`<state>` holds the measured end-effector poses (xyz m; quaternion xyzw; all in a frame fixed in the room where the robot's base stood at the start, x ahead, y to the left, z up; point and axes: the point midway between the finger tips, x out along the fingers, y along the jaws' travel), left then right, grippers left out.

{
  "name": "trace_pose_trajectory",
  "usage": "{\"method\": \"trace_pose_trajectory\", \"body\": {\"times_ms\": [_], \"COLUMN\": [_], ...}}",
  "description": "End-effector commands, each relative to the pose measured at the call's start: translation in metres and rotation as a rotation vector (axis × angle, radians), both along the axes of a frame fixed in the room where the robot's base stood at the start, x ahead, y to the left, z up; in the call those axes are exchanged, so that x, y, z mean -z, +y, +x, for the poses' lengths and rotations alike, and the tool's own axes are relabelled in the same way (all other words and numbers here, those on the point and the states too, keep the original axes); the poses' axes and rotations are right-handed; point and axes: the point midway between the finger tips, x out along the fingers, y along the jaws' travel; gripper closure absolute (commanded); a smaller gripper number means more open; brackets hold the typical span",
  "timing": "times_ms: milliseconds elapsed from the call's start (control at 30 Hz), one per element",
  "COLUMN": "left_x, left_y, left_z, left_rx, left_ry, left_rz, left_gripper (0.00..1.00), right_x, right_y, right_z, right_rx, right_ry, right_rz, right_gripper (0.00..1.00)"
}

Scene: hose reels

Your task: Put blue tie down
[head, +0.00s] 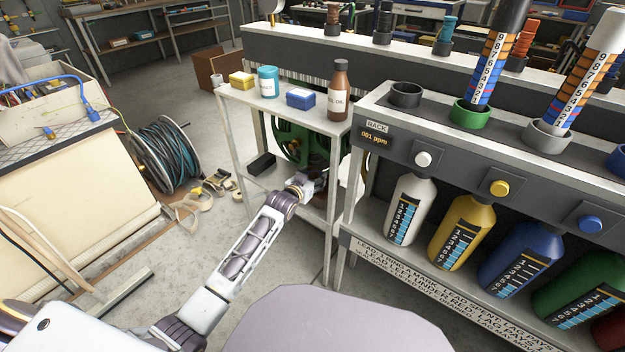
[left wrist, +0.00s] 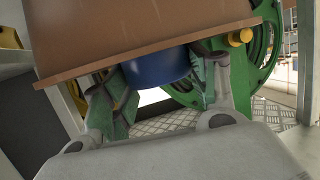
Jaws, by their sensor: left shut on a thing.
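My left gripper (head: 306,187) reaches in at the lower shelf of the grey cart, in front of the green reel (head: 292,142). In the left wrist view the left gripper (left wrist: 163,80) has its fingers closed on either side of a blue rounded thing (left wrist: 155,69), which I take as the blue tie. A flat brown panel (left wrist: 130,35) covers its top, so its full shape is hidden. The green reel (left wrist: 262,55) stands right behind the fingers. In the head view the held thing is too small and hidden to make out. My right gripper is not in view.
A rack (head: 385,125) with bottles stands close at right. A cable drum (head: 166,155) and straps (head: 192,206) lie on the floor.

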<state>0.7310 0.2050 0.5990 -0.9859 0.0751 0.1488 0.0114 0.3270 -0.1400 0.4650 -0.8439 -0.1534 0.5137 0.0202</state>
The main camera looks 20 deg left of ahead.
Motion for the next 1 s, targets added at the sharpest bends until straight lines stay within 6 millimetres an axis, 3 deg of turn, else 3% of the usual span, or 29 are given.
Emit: {"method": "trace_pose_trajectory", "body": {"times_ms": [967,1000], "left_x": [0.011,0.011], "left_y": [0.000,0.000], "left_z": [0.000,0.000], "left_rx": [0.000,0.000], "left_ry": [0.000,0.000], "left_rz": [0.000,0.000], "left_gripper": [0.65,0.39], "right_x": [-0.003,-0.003], "right_y": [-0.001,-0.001], "right_z": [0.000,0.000], "right_rx": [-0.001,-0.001], "right_ry": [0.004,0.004], "right_rz": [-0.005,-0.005], "right_gripper": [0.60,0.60]}}
